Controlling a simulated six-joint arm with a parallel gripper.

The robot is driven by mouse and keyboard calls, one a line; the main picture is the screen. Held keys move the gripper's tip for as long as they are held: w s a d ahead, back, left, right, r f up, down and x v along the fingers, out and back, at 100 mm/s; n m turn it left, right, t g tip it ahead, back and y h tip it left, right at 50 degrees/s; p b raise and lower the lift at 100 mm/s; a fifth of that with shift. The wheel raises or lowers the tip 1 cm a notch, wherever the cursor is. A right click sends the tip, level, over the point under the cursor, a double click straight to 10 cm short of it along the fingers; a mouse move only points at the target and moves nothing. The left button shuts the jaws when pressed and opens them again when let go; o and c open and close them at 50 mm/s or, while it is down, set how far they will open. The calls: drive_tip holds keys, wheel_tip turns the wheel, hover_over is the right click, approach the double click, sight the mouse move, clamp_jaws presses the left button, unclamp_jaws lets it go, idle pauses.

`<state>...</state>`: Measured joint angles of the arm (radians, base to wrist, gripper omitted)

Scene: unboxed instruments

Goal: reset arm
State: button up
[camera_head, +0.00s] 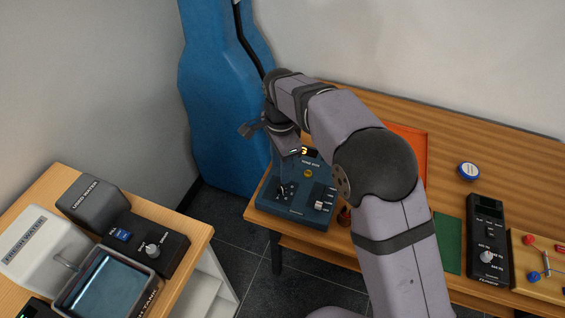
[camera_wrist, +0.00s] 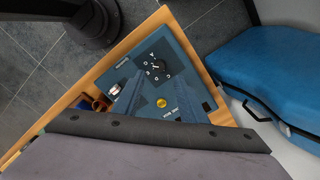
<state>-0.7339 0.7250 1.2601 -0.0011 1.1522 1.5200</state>
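My arm reaches from the lower right over the wooden table (camera_head: 470,140) and bends down at the wrist in the head view. My gripper (camera_head: 277,168) hangs above the back left part of a dark blue instrument box (camera_head: 298,211). In the wrist view, the two fingers of my gripper (camera_wrist: 160,88) stand apart, with the box (camera_wrist: 186,62) below and a yellow round spot (camera_wrist: 161,103) showing between them. I see nothing held. The fingertips are small and partly merge with the box in the head view, so contact cannot be told.
A blue instrument case (camera_head: 220,90) stands behind the table's left end. A black meter (camera_head: 486,235), a blue-and-white round tin (camera_head: 469,171) and a green board (camera_head: 447,243) lie to the right. A second table (camera_head: 60,180) with a water tank (camera_head: 108,285) is at left.

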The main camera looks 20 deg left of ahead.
drive_tip(key=w+d+n+t+b, duration=0.15)
drive_tip(key=d+n+b, duration=0.3)
drive_tip(key=d, duration=1.95)
drive_tip(key=s+d+n+p, duration=0.2)
drive_tip(key=s+d, duration=0.3)
drive_tip(key=s, duration=0.4)
drive_tip(key=s+d+f+n+g+p, duration=0.1)
drive_tip(key=s+d+n+p, duration=0.1)
drive_tip(key=s+d, duration=0.3)
drive_tip(key=s, duration=0.4)
drive_tip(key=shift+d+f, duration=0.25)
drive_tip(key=shift+d, duration=0.05)
drive_tip(key=shift+w+n+g, duration=0.1)
drive_tip(key=shift+n+g, duration=0.15)
